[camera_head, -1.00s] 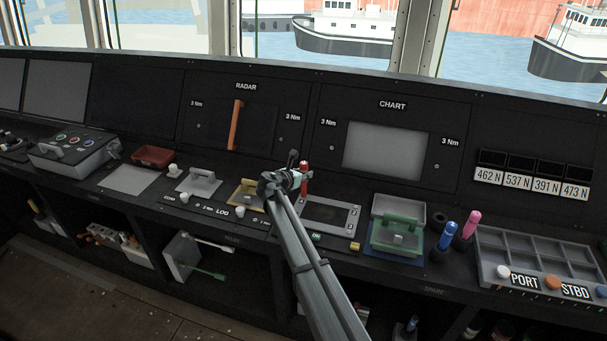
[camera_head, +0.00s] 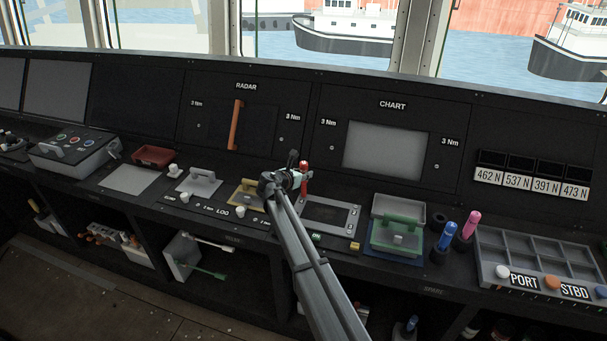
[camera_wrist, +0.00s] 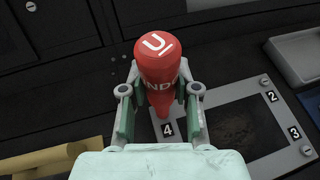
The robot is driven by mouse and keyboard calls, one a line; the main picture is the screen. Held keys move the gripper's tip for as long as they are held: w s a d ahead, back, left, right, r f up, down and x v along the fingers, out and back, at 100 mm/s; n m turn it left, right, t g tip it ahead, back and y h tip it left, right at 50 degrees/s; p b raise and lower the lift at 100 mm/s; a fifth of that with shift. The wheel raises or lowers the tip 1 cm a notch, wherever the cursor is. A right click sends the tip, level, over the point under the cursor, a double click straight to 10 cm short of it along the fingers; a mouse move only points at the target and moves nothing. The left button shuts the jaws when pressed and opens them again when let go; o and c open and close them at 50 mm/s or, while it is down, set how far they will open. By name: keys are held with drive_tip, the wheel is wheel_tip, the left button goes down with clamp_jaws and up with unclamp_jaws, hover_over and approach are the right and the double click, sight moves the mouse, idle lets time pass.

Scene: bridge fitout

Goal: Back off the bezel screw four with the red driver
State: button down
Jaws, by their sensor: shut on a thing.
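The red driver (camera_wrist: 160,75) stands upright, tip down, between the fingers of my gripper (camera_wrist: 160,103) in the wrist view. My gripper is shut on its handle. In the head view the red driver (camera_head: 305,176) shows just beyond my gripper (camera_head: 290,181). The bezel (camera_head: 348,221) is a grey frame around a dark panel on the console. It also shows in the wrist view (camera_wrist: 273,151), with labels 2, 3 and 4. The driver is over the corner by label 4 (camera_wrist: 168,130). Screw four and the driver's tip are hidden.
A yellow-handled plate (camera_head: 245,193) lies left of the bezel. A green-handled caddy (camera_head: 398,232) stands to its right. Blue (camera_head: 446,237) and pink (camera_head: 470,223) drivers stand farther right, beside a divided grey tray (camera_head: 487,272). The radar and chart panels rise behind.

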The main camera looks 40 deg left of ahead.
sight(304, 163)
drive_tip(key=shift+r+p, duration=1.65)
drive_tip(key=shift+r, duration=1.4)
drive_tip(key=shift+y, duration=0.3)
